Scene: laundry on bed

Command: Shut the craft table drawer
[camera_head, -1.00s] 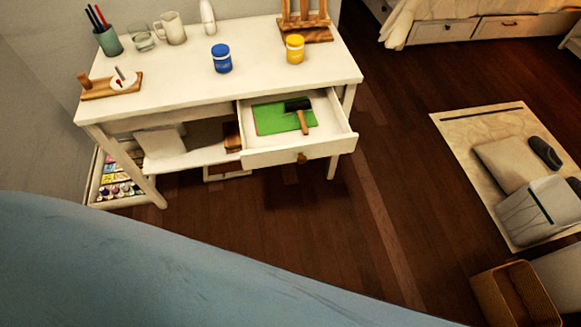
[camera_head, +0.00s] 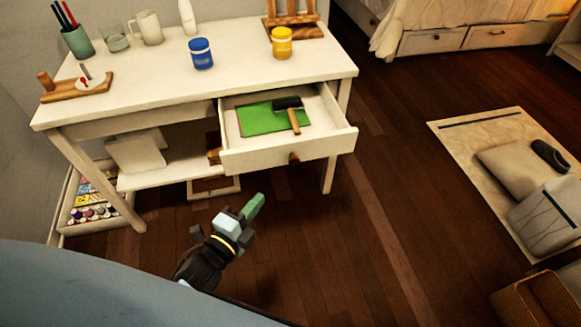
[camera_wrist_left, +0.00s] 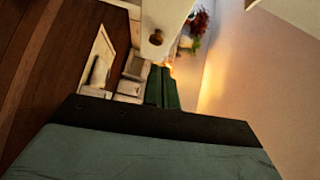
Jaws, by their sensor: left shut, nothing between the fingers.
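The white craft table (camera_head: 130,90) stands at the upper left of the head view. Its drawer (camera_head: 290,152) is pulled out at the right end, with a round wooden knob (camera_head: 294,158) on its front. A green mat (camera_head: 262,118) and a black roller with a wooden handle (camera_head: 292,113) lie in it. My left gripper (camera_head: 254,206) is shut and empty, in front of and below the drawer, apart from it in the picture. In the left wrist view, the shut fingers (camera_wrist_left: 162,88) show below a white panel with a knob (camera_wrist_left: 156,37). My right gripper is not in view.
On the tabletop stand a blue jar (camera_head: 200,53), a yellow jar (camera_head: 282,42), a pencil cup (camera_head: 76,40) and an easel (camera_head: 292,22). A paint tray (camera_head: 88,204) is at the left. The floor between is clear.

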